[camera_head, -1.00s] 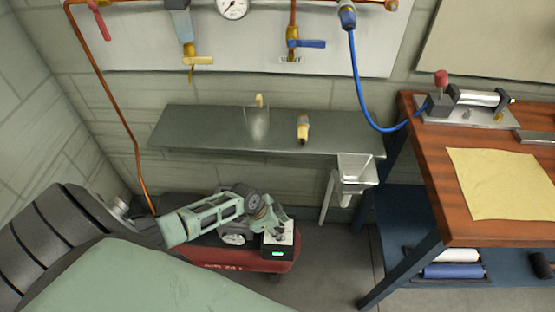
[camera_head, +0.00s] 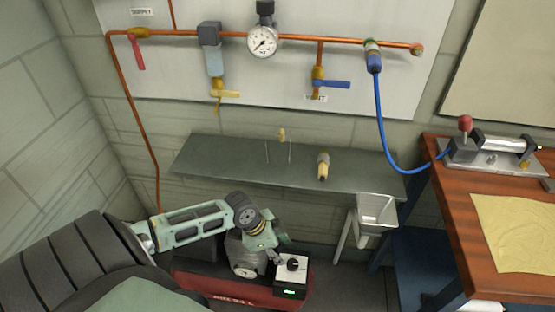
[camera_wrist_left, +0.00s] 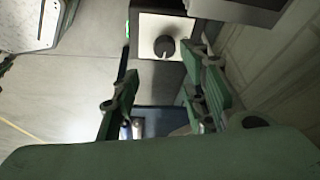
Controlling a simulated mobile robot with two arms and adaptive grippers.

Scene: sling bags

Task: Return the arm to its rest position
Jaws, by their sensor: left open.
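My left arm comes in from the left, and my left gripper (camera_head: 277,251) hangs just up and left of a small white-topped box (camera_head: 286,274) with a black knob (camera_head: 292,264) and a green lit display. In the left wrist view, my left gripper (camera_wrist_left: 160,98) shows two green fingers spread apart with nothing between them. The black knob (camera_wrist_left: 164,47) on the white plate lies beyond the fingertips, apart from them. My right gripper is in neither view.
The box is at a red compressor (camera_head: 232,290) with a gauge. A grey shelf (camera_head: 225,165) holding a yellow-tipped fitting (camera_head: 323,165) runs along the wall above. A metal bin (camera_head: 377,210) and wooden bench (camera_head: 450,210) stand to the right. Pipes with valves cross the wall panel.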

